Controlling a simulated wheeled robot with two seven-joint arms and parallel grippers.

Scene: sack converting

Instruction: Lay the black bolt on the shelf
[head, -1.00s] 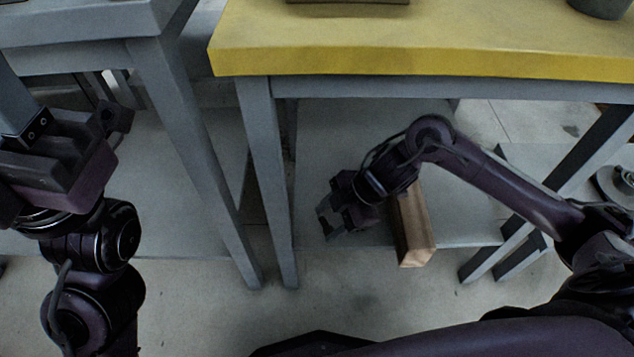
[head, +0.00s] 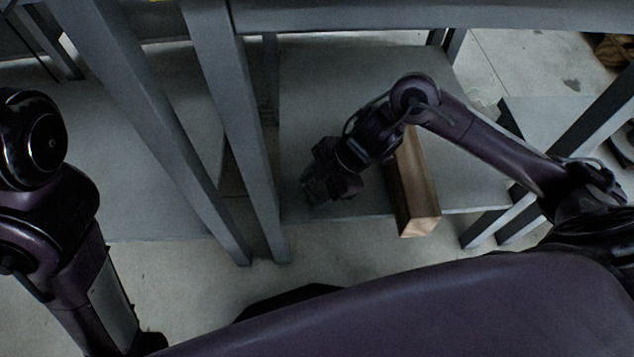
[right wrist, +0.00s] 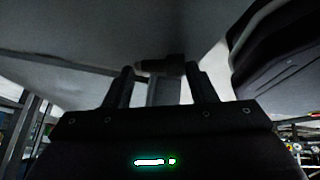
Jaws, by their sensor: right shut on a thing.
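My right gripper (head: 316,190) is low over the front left part of the grey shelf (head: 330,95) under the table. It is shut on a small dark piece, which I take for the black bolt (right wrist: 160,66). In the right wrist view the bolt lies crosswise by the fingertips, with a thicker end at the right. In the head view I cannot make the bolt out against the dark gripper. Whether it touches the shelf is not clear. My left gripper is out of view; only my left arm shows at the left.
A wooden block (head: 415,190) lies on the shelf just right of my right gripper and juts past the front edge. A grey table leg (head: 235,130) stands close to the left. The shelf behind the gripper looks clear.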

